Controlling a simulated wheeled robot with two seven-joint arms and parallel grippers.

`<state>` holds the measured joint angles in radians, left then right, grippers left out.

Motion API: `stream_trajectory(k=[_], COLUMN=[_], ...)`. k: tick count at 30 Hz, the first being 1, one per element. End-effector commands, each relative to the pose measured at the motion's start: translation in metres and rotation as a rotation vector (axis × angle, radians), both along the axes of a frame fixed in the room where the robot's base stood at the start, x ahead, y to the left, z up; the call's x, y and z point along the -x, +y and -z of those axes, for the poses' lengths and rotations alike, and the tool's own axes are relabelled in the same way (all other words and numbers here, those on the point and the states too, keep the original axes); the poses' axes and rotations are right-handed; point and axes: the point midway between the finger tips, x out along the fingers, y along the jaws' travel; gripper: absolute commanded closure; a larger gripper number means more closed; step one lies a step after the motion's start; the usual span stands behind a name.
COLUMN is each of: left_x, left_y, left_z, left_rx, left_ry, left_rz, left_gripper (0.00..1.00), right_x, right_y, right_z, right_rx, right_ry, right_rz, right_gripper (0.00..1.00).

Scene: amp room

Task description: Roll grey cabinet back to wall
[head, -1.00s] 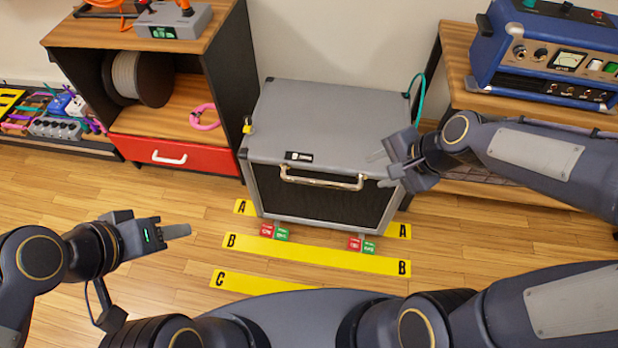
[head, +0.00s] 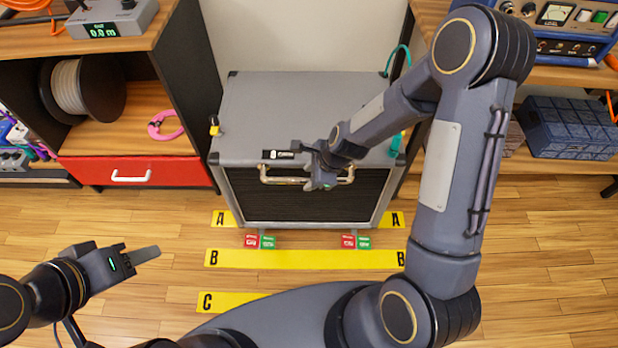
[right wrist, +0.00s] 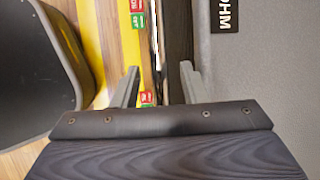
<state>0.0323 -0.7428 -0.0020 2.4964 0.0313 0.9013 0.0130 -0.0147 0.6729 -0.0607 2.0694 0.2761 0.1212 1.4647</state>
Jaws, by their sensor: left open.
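The grey cabinet (head: 300,110) stands upright between two wooden units. Its dark front has a metal handle (head: 280,180) near the top edge. Its front bottom edge is at the yellow strip marked A (head: 224,219). My right gripper (head: 322,182) is at the handle, right of its middle. In the right wrist view its fingers (right wrist: 160,88) are apart, with the cabinet's front edge and handle between them; contact cannot be told. The cabinet's grey top (right wrist: 265,70) is on the right there. My left gripper (head: 138,257) is open and empty above the floor at lower left.
Red and green caster tabs (head: 260,241) (head: 356,241) stick out below the cabinet front. Yellow strips B (head: 300,259) and C (head: 235,302) cross the floor. A red drawer (head: 135,171) is close on the left, and a shelf with a blue box (head: 570,127) is on the right.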

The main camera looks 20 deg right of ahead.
Motion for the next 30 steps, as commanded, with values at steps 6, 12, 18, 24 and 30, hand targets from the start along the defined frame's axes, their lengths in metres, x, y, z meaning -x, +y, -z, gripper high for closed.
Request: stream_trajectory(k=[6, 12, 18, 24, 30], left_x=[0.0, 0.0, 0.0, -0.0001, 0.0], left_y=[-0.0001, 0.0, 0.0, 0.0, 0.0], left_z=[0.0028, 0.0026, 0.0026, 0.0025, 0.0026], left_rx=[0.0, 0.0, 0.0, 0.0, 0.0], left_ry=[0.0, 0.0, 0.0, 0.0, 0.0], left_rz=[0.0, 0.0, 0.0, 0.0, 0.0], left_gripper=[0.55, 0.55, 0.55, 0.55, 0.55], right_x=[-0.0025, -0.0026, -0.0025, -0.0023, -0.0023], right_y=[0.0031, 0.003, 0.003, 0.003, 0.003], right_z=[0.0087, 0.0083, 0.0082, 0.0082, 0.0082], right_rx=[0.0, -0.001, 0.0, 0.0, 0.0], right_ry=[0.001, 0.0, 0.0, 0.0, 0.001], right_rz=[0.001, 0.0, 0.0, 0.0, 0.0], right_gripper=[0.6, 0.63, 0.89, 1.0, 1.0])
